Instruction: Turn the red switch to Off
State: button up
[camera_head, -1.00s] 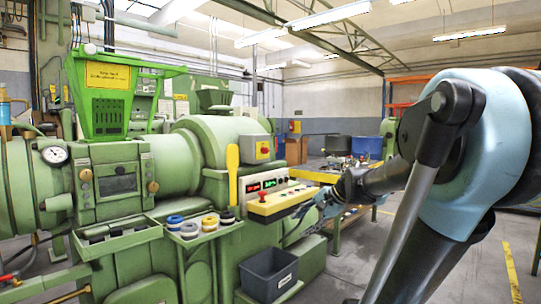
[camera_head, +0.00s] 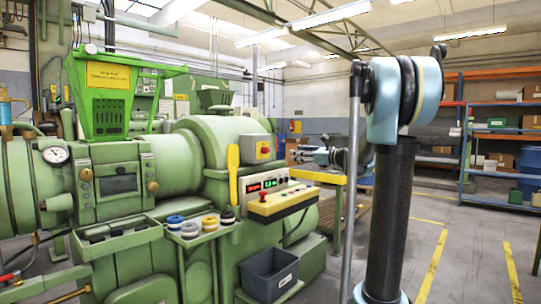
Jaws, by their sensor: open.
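The red switch (camera_head: 264,149) is a small red knob on a yellow plate. It sits on the front of a grey box (camera_head: 250,157) mounted on the green machine, above the control panel. Its labels are too small to read, so I cannot tell its position. My gripper (camera_head: 321,157) shows small at the far end of my arm, right of the switch and apart from it. It is open and looks empty, though its fingers are hard to make out. My upright arm link stands in front at the right.
A control panel (camera_head: 280,200) with lit displays juts out below the switch. A yellow lever (camera_head: 233,170) stands just left of the switch box. A dark bin (camera_head: 269,276) sits below. Shelves (camera_head: 500,104) stand at the far right, with open floor before them.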

aim_at(266, 151)
jog(key=x, duration=1.6)
jog(key=shift+a, duration=0.15)
jog(key=shift+f, duration=0.1)
jog(key=shift+c, duration=0.3)
jog(key=c, duration=1)
